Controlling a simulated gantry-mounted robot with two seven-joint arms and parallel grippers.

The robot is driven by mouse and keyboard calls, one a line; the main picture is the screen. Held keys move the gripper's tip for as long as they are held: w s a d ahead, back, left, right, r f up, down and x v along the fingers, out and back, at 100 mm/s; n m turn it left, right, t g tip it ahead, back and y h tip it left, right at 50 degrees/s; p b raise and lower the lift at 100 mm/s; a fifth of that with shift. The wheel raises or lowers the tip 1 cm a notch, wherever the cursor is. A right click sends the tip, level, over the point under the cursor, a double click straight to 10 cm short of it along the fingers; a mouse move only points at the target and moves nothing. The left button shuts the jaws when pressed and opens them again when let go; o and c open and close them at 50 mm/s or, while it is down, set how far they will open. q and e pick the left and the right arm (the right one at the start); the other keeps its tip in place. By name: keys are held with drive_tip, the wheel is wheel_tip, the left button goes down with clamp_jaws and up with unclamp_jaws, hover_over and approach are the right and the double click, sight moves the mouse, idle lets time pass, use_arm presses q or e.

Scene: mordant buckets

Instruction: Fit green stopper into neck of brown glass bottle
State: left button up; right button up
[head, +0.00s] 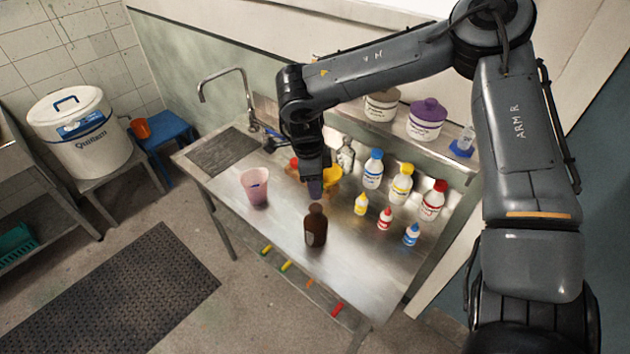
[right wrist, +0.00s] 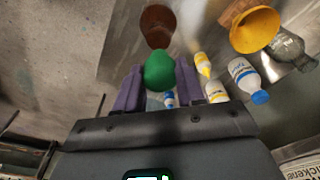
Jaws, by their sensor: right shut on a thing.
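The brown glass bottle (head: 316,228) stands upright on the steel bench near its front edge. It also shows at the top of the right wrist view (right wrist: 157,26). My right gripper (head: 315,188) points down just above and behind the bottle's neck in the head view. In the right wrist view its purple fingers are shut on the green stopper (right wrist: 160,70), a rounded green piece. The stopper appears between the fingers and the bottle, apart from the bottle in that picture. I cannot make out the stopper in the head view. My left gripper is not in view.
A pink cup (head: 255,187) stands left of the bottle. A yellow funnel (head: 333,180) is close behind my gripper. Several white bottles with coloured caps (head: 402,184) stand to the right. The bench's front left part is clear.

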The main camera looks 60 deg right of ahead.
drive_tip(key=shift+f+b, duration=1.2)
drive_tip(key=shift+f, duration=0.7)
drive_tip(key=shift+f+b, duration=0.85)
drive_tip(key=shift+f, duration=0.4)
drive_tip(key=shift+f, duration=0.1)
drive_tip(key=o, duration=1.1)
drive_tip(key=r, duration=0.6)
drive_tip(key=w+r, duration=0.1)
drive_tip(key=r, duration=0.2)
drive_tip(key=shift+a+r+p, duration=0.25)
drive_tip(key=shift+r+p, duration=0.05)
drive_tip(key=shift+p, duration=0.05)
drive_tip(key=shift+w+r, duration=0.1)
drive_tip(key=shift+r, duration=0.5)
